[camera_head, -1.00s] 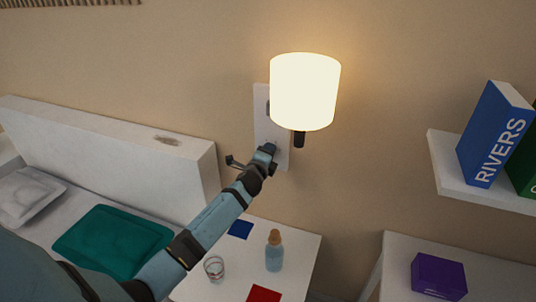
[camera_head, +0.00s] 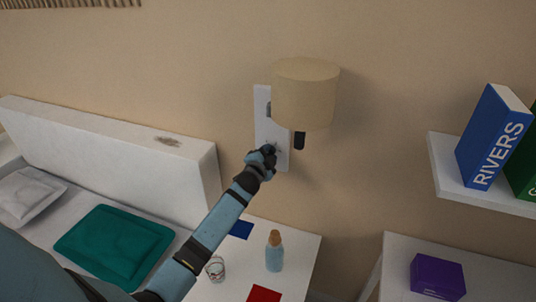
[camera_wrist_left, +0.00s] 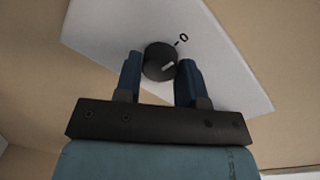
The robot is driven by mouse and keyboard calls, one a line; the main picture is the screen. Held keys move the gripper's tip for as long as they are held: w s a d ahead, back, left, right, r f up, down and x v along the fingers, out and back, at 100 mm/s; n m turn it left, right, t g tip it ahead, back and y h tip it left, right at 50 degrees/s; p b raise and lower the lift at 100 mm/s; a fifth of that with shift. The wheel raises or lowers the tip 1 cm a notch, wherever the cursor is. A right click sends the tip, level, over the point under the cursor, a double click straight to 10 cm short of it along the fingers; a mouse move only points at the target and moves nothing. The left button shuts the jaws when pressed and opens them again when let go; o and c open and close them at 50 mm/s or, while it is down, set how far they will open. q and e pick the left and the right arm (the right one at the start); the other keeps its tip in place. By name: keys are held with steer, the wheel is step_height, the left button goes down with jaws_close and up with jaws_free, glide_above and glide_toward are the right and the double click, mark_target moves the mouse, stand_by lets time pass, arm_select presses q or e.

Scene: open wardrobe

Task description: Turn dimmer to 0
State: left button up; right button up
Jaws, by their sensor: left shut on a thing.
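The dimmer knob (camera_wrist_left: 158,62) is a dark round dial on a white wall plate (camera_wrist_left: 225,75). Its light pointer mark faces toward the printed 0 (camera_wrist_left: 182,38) in the left wrist view. My left gripper (camera_wrist_left: 160,72) is shut on the knob, one blue finger on each side. In the head view my left gripper (camera_head: 268,149) is at the lower part of the wall plate (camera_head: 263,130) and hides the knob. The wall lamp (camera_head: 304,92) beside the plate is dark. My right gripper is not in view.
A nightstand (camera_head: 304,242) below holds a bottle (camera_head: 275,252), a glass (camera_head: 215,268), a blue square and a red square. A bed with a teal pillow (camera_head: 113,245) is at left. A shelf with books (camera_head: 492,135) is at right.

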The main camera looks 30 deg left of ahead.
arm_select(q)
steer(key=shift+n, duration=0.3)
steer(key=o, duration=0.9)
steer(key=shift+s, duration=0.1)
steer(key=b+v, duration=0.1)
steer(key=v, duration=1.2)
steer(key=shift+s, duration=0.3)
steer(key=shift+d, duration=0.1)
